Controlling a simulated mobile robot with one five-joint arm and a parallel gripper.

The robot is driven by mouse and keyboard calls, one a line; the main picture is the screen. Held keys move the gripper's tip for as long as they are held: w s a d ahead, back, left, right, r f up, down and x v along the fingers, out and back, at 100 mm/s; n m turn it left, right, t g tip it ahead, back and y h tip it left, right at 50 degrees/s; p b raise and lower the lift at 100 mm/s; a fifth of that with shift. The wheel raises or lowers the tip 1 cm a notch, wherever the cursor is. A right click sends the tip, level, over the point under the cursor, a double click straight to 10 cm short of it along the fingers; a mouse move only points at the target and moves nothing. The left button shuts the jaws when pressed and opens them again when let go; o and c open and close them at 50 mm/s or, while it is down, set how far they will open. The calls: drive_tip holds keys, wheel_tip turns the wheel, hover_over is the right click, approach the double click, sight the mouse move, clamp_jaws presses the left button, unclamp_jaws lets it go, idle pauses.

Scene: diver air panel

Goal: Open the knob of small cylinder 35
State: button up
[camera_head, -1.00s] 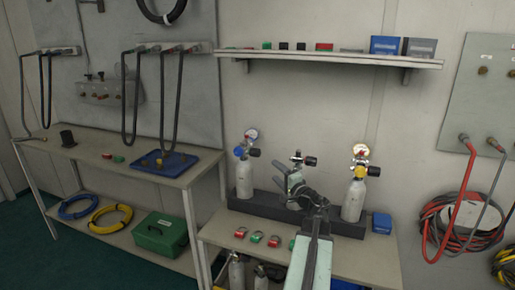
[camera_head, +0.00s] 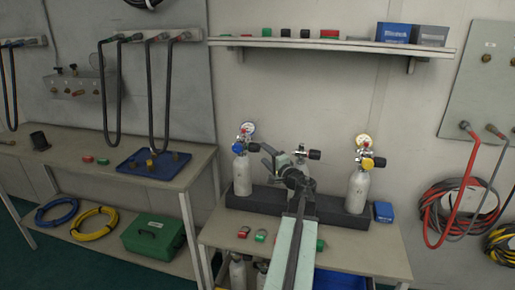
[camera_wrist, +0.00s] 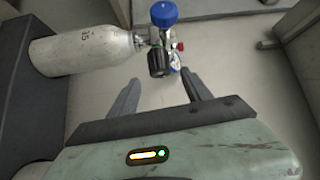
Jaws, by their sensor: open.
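Small cylinder 35 (camera_wrist: 82,50), pale grey and marked 35, lies sideways in the wrist view, with a blue knob (camera_wrist: 164,13), a black knob (camera_wrist: 158,62) and a gauge on its valve. It appears to be the upright left cylinder (camera_head: 242,176) in the head view, with the blue knob (camera_head: 238,147) on its left and the black one on its right. My gripper (camera_wrist: 160,92) is open and empty. In the head view my gripper (camera_head: 267,155) is just right of this valve. The black knob lies ahead between the fingers, apart from them.
A middle cylinder is partly hidden behind my arm; its black knob (camera_head: 314,155) shows. A right cylinder (camera_head: 358,192) with a yellow knob stands in the same dark rack (camera_head: 268,200). Small red and green items lie on the bench front. A shelf (camera_head: 330,44) runs above.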

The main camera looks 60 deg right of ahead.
sight(259, 150)
drive_tip(key=x, duration=0.6)
drive_tip(key=shift+w+d, duration=0.25)
clamp_jaws()
drive_tip(key=shift+s, duration=0.1)
drive_tip(key=shift+f+b, duration=0.2)
drive_tip(key=shift+b, duration=0.25)
drive_tip(key=shift+f+n+t+b, duration=0.15)
drive_tip(key=shift+n+t+b, duration=0.4)
drive_tip(key=shift+b, duration=0.4)
drive_tip(key=n+t+b, duration=0.1)
drive_tip(key=n+b, duration=0.1)
drive_tip(key=b, duration=0.1)
drive_tip(key=shift+t+h, duration=0.3)
drive_tip(key=shift+t, duration=0.05)
drive_tip(key=n+t+y+b, duration=0.1)
drive_tip(key=n+t+b, duration=0.1)
drive_tip(key=n+b, duration=0.1)
drive_tip(key=shift+n+t+b, duration=0.3)
drive_tip(key=shift+n+b, duration=0.05)
drive_tip(key=shift+b, duration=0.15)
drive_tip(key=shift+r+n+t+y+b, duration=0.15)
drive_tip(key=shift+n+t+y+b, duration=0.3)
drive_tip(key=shift+n, duration=0.3)
drive_tip(key=shift+r+n+t+y+b, duration=0.2)
drive_tip(key=shift+n+t+y+b, duration=0.25)
drive_tip(key=shift+n, duration=0.3)
drive_tip(key=shift+a+n, duration=0.1)
drive_tip(key=shift+n, duration=0.2)
